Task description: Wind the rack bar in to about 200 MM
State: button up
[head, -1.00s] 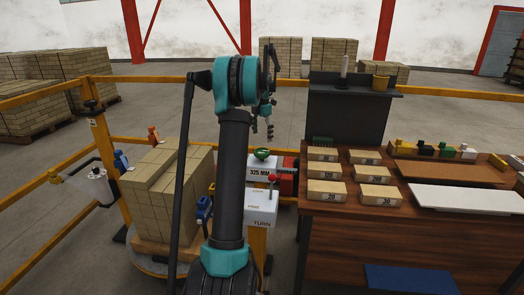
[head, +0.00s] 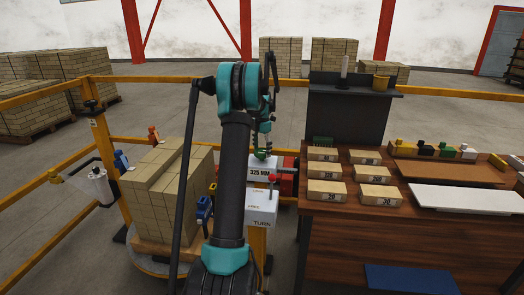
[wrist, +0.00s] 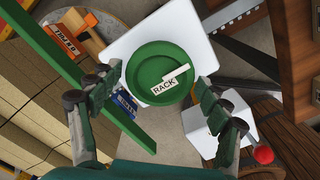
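The green rack knob (wrist: 150,84), labelled RACK, sits on a white box; in the head view the knob (head: 262,157) is partly hidden by my gripper. The readout (head: 260,173) below it shows 325 MM. My gripper (wrist: 162,80) is open and points down at the knob. Its fingers stand on the left and right sides of the knob in the wrist view; I cannot tell whether they touch it. In the head view my gripper (head: 264,146) is directly at the knob.
A brick stack (head: 165,200) stands left. The wooden bench (head: 400,240) with numbered blocks stands right. Yellow rails (head: 150,79) run behind.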

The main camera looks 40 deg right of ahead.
jog(key=c, duration=0.7)
jog(key=shift+m, duration=0.3)
